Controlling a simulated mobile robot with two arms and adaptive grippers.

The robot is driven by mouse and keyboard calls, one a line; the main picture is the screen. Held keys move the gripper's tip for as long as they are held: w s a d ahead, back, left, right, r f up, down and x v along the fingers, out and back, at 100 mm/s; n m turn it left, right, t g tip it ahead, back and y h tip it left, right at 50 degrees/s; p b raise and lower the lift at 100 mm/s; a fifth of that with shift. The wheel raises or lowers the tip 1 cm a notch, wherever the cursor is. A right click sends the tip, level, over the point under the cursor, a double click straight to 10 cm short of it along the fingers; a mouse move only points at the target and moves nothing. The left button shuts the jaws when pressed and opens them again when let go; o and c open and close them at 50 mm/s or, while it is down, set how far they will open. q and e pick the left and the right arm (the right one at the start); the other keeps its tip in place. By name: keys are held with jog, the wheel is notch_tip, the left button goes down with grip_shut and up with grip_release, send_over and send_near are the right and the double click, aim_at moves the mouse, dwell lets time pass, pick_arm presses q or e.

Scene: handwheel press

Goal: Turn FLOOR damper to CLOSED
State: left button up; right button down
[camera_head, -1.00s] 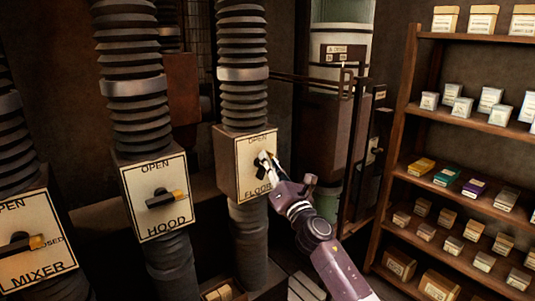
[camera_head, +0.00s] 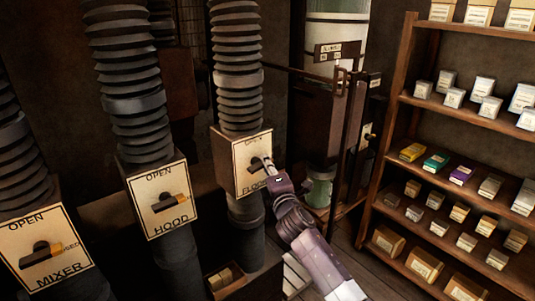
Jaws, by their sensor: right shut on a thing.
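The FLOOR damper is a box with a cream plate (camera_head: 241,182) below a ribbed black duct. The plate reads OPEN at the top and FLOOR at the bottom. My right gripper (camera_head: 267,166) reaches in from the lower right and is shut on the FLOOR damper's handle (camera_head: 256,163). The gripper hides much of the handle and the plate's right side, so the handle's exact angle and the CLOSED mark cannot be read. My left gripper is not in view.
The HOOD damper (camera_head: 160,222) stands to the left, its yellow-tipped handle pointing right. The MIXER damper (camera_head: 28,275) is farther left, its handle also pointing right. A wooden shelf (camera_head: 398,97) with small boxes fills the right. An open box (camera_head: 226,279) sits below FLOOR.

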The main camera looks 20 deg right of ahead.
jog(key=shift+a+f+m+g+p, duration=0.45)
jog(key=shift+m+p, duration=0.35)
jog(key=shift+p, duration=0.1)
jog(key=shift+s, duration=0.1)
jog(key=c, duration=2)
grip_release()
jog(key=shift+c, duration=0.2)
jog(key=shift+a+r, duration=0.2)
jog(key=shift+a, duration=0.1)
jog(key=shift+d, duration=0.1)
